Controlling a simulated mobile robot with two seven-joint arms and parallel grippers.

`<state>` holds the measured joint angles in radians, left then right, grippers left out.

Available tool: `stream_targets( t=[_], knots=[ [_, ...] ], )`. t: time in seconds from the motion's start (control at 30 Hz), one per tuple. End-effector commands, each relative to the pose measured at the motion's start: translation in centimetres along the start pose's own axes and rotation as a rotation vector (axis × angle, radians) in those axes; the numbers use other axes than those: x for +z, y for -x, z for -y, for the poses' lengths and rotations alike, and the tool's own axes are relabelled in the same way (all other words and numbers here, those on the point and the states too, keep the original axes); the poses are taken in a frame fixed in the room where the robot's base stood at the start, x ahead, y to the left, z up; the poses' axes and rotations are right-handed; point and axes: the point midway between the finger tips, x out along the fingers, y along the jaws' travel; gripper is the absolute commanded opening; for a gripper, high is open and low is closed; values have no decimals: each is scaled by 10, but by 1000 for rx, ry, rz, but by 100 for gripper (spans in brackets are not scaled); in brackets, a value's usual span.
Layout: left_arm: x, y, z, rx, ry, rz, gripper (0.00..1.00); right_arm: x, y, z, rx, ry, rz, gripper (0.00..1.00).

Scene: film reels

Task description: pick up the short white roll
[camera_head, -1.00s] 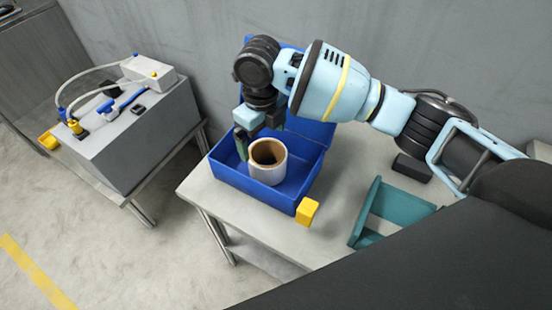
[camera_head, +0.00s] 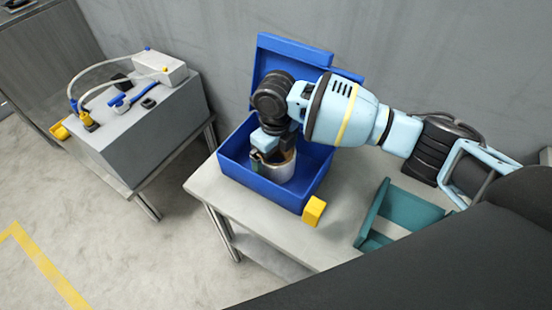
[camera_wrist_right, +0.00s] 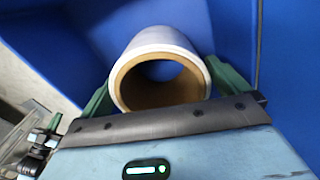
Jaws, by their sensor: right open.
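The short white roll (camera_head: 284,172) with a brown core stands inside the blue box (camera_head: 256,186), partly hidden by my right gripper in the head view. In the right wrist view the roll (camera_wrist_right: 165,45) shows its white outside and brown inner ring. My right gripper (camera_head: 270,160) is down in the box at the roll. Its green fingers (camera_wrist_right: 163,92) are open, one on each side of the roll; I cannot tell whether they touch it. My left gripper is not in view.
The box's raised blue lid (camera_head: 283,56) stands behind my right gripper. A yellow block (camera_head: 314,210) sits at the box's front right corner. A teal open tray (camera_head: 405,208) lies to the right on the table (camera_head: 270,225). A grey machine (camera_head: 140,125) stands on a separate table at left.

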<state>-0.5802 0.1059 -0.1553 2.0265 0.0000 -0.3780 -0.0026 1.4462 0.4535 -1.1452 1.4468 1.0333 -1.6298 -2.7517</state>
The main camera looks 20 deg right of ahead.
Motion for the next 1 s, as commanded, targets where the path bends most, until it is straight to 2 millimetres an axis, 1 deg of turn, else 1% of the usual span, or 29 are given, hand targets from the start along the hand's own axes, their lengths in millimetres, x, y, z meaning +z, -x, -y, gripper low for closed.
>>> stream_targets(
  t=[0.1,0.27,0.37,0.6,0.87,0.97,1.0],
  knots=[
    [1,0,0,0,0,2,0,0,-5,0,1,1,0,100],
    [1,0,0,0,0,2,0,0,-4,0,0,1,1,100],
    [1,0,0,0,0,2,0,0,-4,0,0,1,0,90],
    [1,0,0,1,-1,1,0,0,-4,0,0,1,1,58],
    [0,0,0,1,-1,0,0,1,-1,0,0,1,3,58],
    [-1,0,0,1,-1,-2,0,1,9,0,-1,1,4,58],
    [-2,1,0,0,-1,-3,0,1,15,0,0,1,5,58]
  ],
)
